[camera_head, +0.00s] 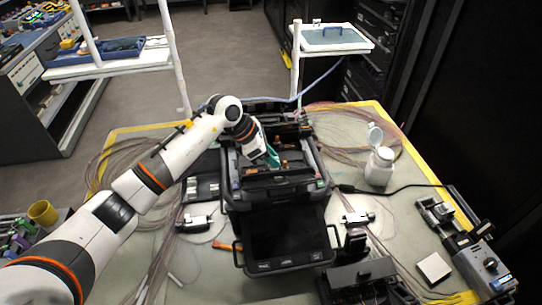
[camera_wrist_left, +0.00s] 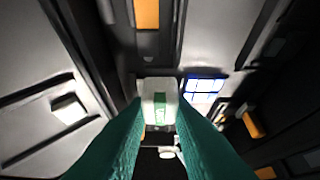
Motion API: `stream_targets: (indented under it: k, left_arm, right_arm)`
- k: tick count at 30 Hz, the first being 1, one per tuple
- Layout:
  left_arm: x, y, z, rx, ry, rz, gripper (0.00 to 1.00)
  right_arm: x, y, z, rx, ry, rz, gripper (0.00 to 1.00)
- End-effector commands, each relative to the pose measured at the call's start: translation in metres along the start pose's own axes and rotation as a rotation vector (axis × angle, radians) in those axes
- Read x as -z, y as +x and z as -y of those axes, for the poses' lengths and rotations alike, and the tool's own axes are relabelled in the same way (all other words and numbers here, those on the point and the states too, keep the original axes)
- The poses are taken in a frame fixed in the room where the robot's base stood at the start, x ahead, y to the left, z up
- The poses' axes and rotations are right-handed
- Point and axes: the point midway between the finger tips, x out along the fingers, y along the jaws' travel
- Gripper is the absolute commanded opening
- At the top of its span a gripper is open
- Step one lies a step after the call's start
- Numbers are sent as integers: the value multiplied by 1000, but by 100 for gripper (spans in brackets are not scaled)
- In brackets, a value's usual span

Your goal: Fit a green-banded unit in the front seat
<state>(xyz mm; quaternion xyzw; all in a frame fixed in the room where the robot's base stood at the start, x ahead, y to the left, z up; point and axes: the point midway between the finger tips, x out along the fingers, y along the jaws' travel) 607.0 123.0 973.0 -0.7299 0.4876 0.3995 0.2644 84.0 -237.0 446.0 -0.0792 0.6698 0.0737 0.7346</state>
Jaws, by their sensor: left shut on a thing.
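My left gripper (camera_head: 272,158) reaches down into the open black splicer (camera_head: 232,200) at the middle of the table. In the left wrist view its teal fingers (camera_wrist_left: 160,118) are shut on a small white unit with a green band (camera_wrist_left: 158,100). The unit is between the fingertips, over the splicer's dark interior. Orange parts show inside the splicer, one at the top of the wrist view (camera_wrist_left: 147,14). I cannot make out the front seat clearly, nor whether the unit touches it. The right gripper is not in view.
The splicer's dark screen (camera_head: 285,235) faces the front. A white bottle (camera_head: 380,168) with its lid open stands to the right. Small clamps (camera_head: 196,222) and loose fibre lie around the splicer. A grey device (camera_head: 487,265) and a white pad (camera_head: 434,268) are at the right front.

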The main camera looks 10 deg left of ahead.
Motion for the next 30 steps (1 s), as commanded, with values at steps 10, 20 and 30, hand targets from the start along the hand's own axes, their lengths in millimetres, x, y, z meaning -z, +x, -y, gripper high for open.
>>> stream_targets:
  k: [10,20,30]
  left_arm:
    - [-2,2,0,1,0,0,0]
    - [-2,3,0,1,0,1,0]
    - [-2,3,0,1,0,1,46]
  right_arm:
    - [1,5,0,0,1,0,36]
    - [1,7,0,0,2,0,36]
    - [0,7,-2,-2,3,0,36]
